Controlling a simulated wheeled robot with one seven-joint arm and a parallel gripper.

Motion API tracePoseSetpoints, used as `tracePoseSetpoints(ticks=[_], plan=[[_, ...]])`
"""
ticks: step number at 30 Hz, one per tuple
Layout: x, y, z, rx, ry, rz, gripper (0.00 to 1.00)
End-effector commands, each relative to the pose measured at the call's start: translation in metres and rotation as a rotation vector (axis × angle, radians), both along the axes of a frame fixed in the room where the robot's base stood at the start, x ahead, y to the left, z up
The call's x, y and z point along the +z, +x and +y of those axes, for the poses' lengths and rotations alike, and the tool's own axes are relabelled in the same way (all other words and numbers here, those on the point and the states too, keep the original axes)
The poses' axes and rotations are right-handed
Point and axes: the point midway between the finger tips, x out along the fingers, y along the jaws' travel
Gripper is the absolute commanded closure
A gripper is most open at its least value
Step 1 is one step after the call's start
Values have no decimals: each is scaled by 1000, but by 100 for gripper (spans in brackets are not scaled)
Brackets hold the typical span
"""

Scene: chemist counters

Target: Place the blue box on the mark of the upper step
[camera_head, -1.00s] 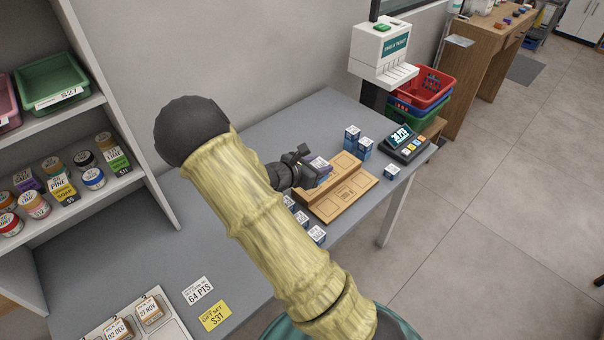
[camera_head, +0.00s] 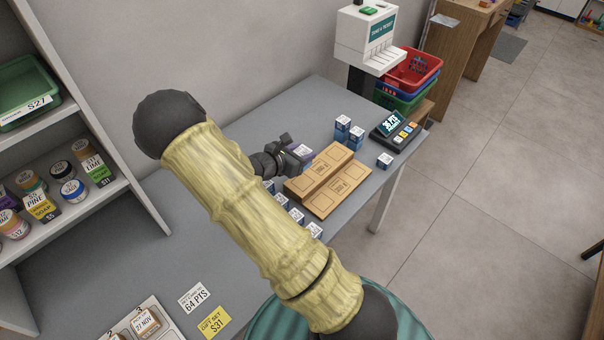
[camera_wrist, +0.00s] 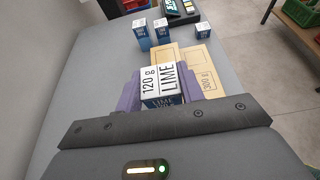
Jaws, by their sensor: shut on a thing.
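A small box with a white "120 g LIME" top and blue lower sides (camera_wrist: 162,86) is held between the purple fingers of my gripper (camera_wrist: 163,95) in the wrist view. In the head view the held box (camera_head: 304,151) is partly hidden by my dark gripper (camera_head: 296,153). It shows just behind and left of the upper step of a tan stepped stand (camera_head: 322,168). A printed mark on the upper step is visible and bare. The lower step (camera_head: 345,187) also has a bare mark. The gap below the held box cannot be judged.
Several blue-and-white boxes (camera_head: 296,215) line the counter left of the stand, partly behind my arm. More boxes (camera_head: 342,128) stand beyond it, with a lone one (camera_head: 384,160) near the right edge. A dark display device (camera_head: 394,128) sits at the far corner. Grey counter (camera_head: 275,125) is clear behind.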

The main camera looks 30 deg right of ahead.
Motion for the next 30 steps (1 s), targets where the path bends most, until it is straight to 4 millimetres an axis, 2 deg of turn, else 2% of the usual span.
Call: tracePoseSetpoints(ticks=[6, 19, 27, 30], plan=[[-32, 0, -1, -1, -2, 3, 88], [-39, 0, 0, -1, -1, 1, 88], [-72, 0, 0, 0, -1, 3, 88], [-77, 0, 0, -1, 0, 0, 88]])
